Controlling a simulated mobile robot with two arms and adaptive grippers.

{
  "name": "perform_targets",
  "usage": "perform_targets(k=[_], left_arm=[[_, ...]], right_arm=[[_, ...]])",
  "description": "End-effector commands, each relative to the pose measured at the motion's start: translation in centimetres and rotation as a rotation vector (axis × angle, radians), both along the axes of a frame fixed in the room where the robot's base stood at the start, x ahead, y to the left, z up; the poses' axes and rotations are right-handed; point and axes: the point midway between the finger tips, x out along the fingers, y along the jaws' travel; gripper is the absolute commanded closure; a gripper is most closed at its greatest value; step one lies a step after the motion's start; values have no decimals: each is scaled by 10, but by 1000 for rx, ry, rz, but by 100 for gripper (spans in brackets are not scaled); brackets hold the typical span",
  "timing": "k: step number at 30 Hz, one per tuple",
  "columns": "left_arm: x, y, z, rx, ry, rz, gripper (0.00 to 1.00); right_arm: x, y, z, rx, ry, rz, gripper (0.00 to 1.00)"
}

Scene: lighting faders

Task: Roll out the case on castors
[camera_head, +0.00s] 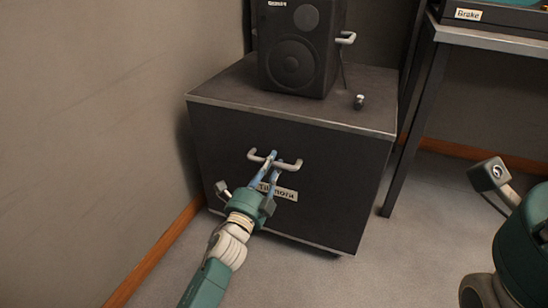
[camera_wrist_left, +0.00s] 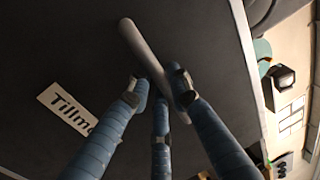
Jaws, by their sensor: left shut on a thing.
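The case (camera_head: 225,125) is a black box with metal edges on the grey floor, close to the left wall. A pale bar handle (camera_head: 291,165) is on its front, above a partly covered name label (camera_head: 287,193). My left gripper (camera_head: 272,158) is shut on the handle. In the left wrist view the blue fingers (camera_wrist_left: 165,90) are around the handle (camera_wrist_left: 135,40), and the label (camera_wrist_left: 62,108) shows beside them. The castors are not clearly visible. Part of my right arm (camera_head: 520,230) shows at the right edge; its fingers are out of view.
A black loudspeaker (camera_head: 292,60) and a small dark object (camera_head: 359,101) stand on the case. A table (camera_head: 490,40) with a dark leg (camera_head: 412,130) is close on the right. The floor (camera_head: 400,265) in front of the case is clear.

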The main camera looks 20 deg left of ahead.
Motion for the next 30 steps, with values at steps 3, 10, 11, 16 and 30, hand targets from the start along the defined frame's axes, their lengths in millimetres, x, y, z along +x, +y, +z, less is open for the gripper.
perform_targets(k=[3,10,11,16,30], left_arm=[[-2,0,1,0,-2,-1,100],[-2,0,1,0,-2,-1,100],[-2,0,1,0,-2,-1,100],[-2,0,1,0,-2,-1,64],[-24,1,-5,-1,2,1,64]], right_arm=[[1,0,-1,0,4,1,60],[1,0,-1,1,4,1,60],[1,0,-1,0,5,1,60],[1,0,-1,0,5,1,60],[0,0,0,0,0,0,60]])
